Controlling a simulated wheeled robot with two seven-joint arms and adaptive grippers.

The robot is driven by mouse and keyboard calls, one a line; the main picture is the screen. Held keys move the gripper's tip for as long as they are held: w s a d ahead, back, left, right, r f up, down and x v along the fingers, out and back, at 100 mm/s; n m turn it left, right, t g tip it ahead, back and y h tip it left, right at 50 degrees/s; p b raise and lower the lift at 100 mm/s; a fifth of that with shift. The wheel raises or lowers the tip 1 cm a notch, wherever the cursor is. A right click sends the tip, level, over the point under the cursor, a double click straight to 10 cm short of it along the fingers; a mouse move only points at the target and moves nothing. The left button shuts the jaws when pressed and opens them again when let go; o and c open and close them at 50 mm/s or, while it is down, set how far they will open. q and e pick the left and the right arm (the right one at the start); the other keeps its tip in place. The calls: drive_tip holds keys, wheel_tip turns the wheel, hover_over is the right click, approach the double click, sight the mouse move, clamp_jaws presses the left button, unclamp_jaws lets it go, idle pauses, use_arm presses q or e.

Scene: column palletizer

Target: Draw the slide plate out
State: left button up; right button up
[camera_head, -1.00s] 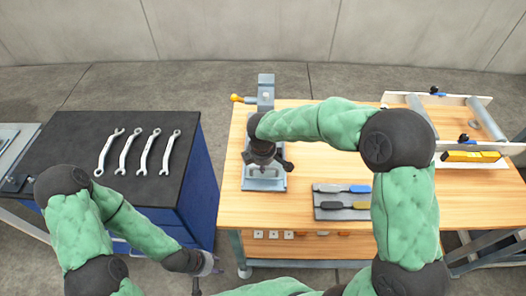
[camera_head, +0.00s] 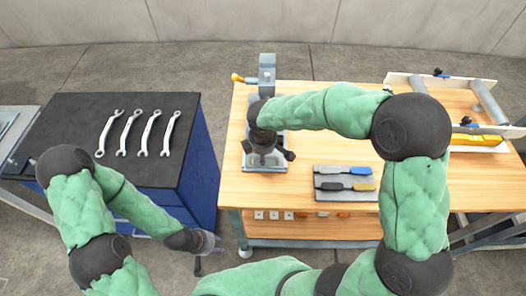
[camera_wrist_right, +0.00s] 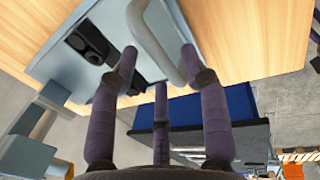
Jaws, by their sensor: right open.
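The slide plate, a flat grey-blue plate (camera_wrist_right: 75,50) with a pale bar handle (camera_wrist_right: 152,35), lies at the base of a column fixture on the wooden bench. The fixture's column (camera_head: 267,68) rises behind it in the head view. My right gripper (camera_head: 268,150) is over the plate and partly hides it. In the right wrist view the open fingers (camera_wrist_right: 160,62) reach toward the handle, with fingertips on either side of it; I cannot tell whether they touch. My left gripper (camera_head: 212,242) hangs low between the dark cabinet and the bench; its jaws are unclear.
Several wrenches (camera_head: 139,132) lie on the dark cabinet top (camera_head: 65,125) at left. A grey tray (camera_head: 343,195) with blue- and yellow-handled tools is right of the fixture. A roller frame (camera_head: 440,80) stands at the right. Bare wood (camera_head: 235,190) shows at the bench front.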

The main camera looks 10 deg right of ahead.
wheel_tip(320, 180, up, 12)
drive_tip(key=s, duration=0.2)
drive_tip(key=shift+s+a, duration=0.15)
drive_tip(key=shift+a, duration=0.15)
drive_tip(key=shift+f, duration=0.15)
idle(0.3)
